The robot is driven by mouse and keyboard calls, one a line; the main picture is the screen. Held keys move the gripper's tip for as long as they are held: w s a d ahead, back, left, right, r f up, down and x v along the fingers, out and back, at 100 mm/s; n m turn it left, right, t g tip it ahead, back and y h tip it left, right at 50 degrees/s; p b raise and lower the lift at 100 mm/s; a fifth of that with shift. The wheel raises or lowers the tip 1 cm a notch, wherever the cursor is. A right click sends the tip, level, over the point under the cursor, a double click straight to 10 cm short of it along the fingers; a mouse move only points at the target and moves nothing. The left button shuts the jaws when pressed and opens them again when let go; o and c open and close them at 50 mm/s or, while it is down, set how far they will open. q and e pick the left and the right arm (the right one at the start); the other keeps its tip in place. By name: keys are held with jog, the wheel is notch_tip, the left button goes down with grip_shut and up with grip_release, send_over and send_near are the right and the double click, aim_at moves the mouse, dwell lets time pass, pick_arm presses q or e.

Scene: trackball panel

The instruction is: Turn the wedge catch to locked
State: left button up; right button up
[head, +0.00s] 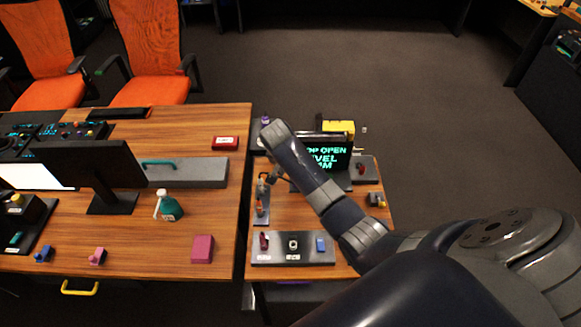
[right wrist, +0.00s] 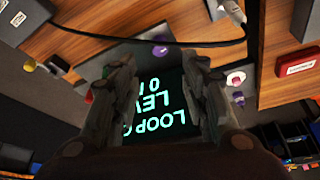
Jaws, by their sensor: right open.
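I cannot tell for sure which control is the wedge catch. A small orange part (head: 260,207) stands on a narrow grey plate at the left of the small desk, just below my right gripper (head: 266,181) in the head view. In the right wrist view the two fingers of my right gripper (right wrist: 158,95) are apart with nothing held between them. A dark screen with cyan text (right wrist: 150,112) shows beyond them. A purple knob (right wrist: 160,48) and a white and pink round button (right wrist: 236,78) also show there. My left gripper is not in view.
A front panel (head: 280,258) carries a red control, a round knob and a blue block. A text screen (head: 335,162) and a yellow block (head: 339,128) stand behind. The larger desk (head: 130,235) holds a monitor (head: 90,165) and a green bottle (head: 169,207). My right arm covers part of the small desk.

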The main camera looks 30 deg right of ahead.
jog(key=shift+v, duration=1.15)
